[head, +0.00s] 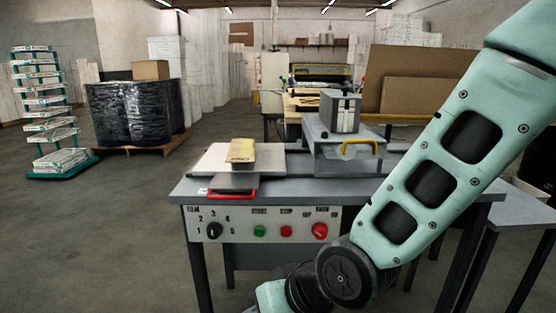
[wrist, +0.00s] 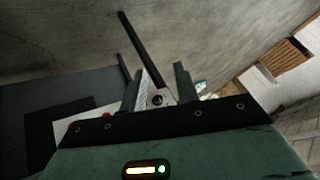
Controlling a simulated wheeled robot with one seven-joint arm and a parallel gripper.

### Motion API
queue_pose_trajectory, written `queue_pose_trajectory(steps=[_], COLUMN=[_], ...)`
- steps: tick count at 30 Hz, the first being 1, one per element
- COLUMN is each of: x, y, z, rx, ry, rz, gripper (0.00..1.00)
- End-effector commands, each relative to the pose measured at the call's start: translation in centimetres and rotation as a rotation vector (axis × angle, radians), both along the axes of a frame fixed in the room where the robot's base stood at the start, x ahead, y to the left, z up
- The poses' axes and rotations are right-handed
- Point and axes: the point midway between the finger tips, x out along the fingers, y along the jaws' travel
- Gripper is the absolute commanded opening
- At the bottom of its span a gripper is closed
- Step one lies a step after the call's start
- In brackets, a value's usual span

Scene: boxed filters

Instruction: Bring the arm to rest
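My arm (head: 430,180) reaches from the upper right of the head view down to the lower middle, in front of the bench. Its elbow joint (head: 345,275) is near the bottom edge, and my gripper is out of that view. In the wrist view my gripper (wrist: 160,82) shows two dark fingers standing apart. I see nothing held between them; part of a pale panel and a dark bar show in the gap, beyond the fingers.
A grey machine bench (head: 330,190) with a control panel (head: 262,223) stands close ahead. A cardboard box (head: 241,150) and a grey boxed unit (head: 340,112) are on it. A wrapped pallet (head: 137,113) and a rack (head: 50,120) stand left.

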Motion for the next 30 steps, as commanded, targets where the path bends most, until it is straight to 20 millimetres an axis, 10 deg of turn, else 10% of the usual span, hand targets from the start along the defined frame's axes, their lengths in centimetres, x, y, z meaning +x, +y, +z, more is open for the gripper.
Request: queue_pose_trajectory(steps=[16,30], x=[-12.5,-12.3], y=[-16.7,-16.4], z=[4.6,15.4], rx=[-0.571,-0.568], ry=[0.269,0.272], rz=[0.206,0.203], gripper=[0.31,0.31])
